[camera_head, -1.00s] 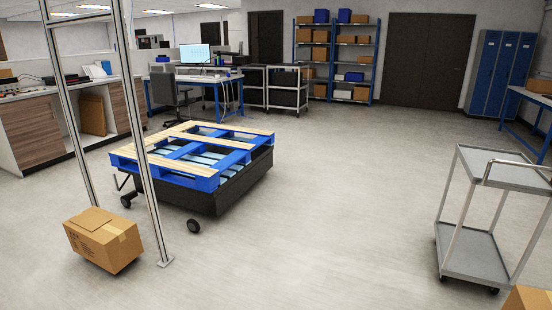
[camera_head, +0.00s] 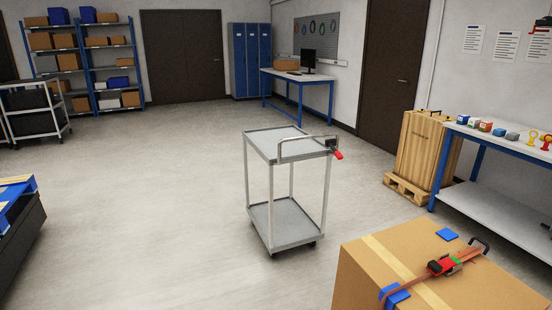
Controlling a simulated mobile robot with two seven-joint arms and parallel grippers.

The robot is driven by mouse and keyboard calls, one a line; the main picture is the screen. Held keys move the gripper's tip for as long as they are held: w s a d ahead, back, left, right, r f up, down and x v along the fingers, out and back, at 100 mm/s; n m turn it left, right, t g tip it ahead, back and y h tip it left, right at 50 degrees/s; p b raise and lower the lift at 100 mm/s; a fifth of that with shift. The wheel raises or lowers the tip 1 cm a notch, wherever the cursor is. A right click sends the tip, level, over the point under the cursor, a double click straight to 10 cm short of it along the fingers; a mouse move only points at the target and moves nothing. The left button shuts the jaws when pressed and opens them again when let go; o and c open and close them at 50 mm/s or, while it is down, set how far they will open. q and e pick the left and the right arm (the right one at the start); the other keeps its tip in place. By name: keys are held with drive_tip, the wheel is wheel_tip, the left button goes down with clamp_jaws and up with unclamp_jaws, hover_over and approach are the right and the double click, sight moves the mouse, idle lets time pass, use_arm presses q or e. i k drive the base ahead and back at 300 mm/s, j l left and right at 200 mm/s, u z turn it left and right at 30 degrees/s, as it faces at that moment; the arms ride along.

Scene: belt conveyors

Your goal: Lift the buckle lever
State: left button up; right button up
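A red and black ratchet buckle (camera_head: 444,265) lies on top of a large cardboard box (camera_head: 360,290) at the lower right. An orange-brown strap (camera_head: 405,285) runs from the buckle to a blue corner pad (camera_head: 396,296) at the box's front edge. A dark curved handle (camera_head: 480,245) shows at the buckle's far right end. It looks like the lever, but I cannot tell its exact angle. Neither of my grippers is in view.
A grey two-shelf cart (camera_head: 290,230) stands left of the box, with a red-handled item (camera_head: 336,154) on its handle. The floor at centre left is clear.

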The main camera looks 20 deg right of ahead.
sight(440, 267)
drive_tip(key=i+j+z, duration=0.1)
drive_tip(key=z, duration=0.4)
drive_tip(key=i+j+z, duration=0.2)
drive_tip(key=z, duration=0.3)
drive_tip(key=i+j+z, duration=0.25)
drive_tip(key=z, duration=0.25)
drive_tip(key=i+j+z, duration=0.15)
drive_tip(key=z, duration=0.25)
drive_tip(key=i+j+z, duration=0.2)
drive_tip(key=z, duration=0.2)
drive_tip(key=i+j+z, duration=0.15)
drive_tip(key=j+z, duration=0.2)
drive_tip(key=i+j+z, duration=0.25)
drive_tip(key=i, duration=0.2)
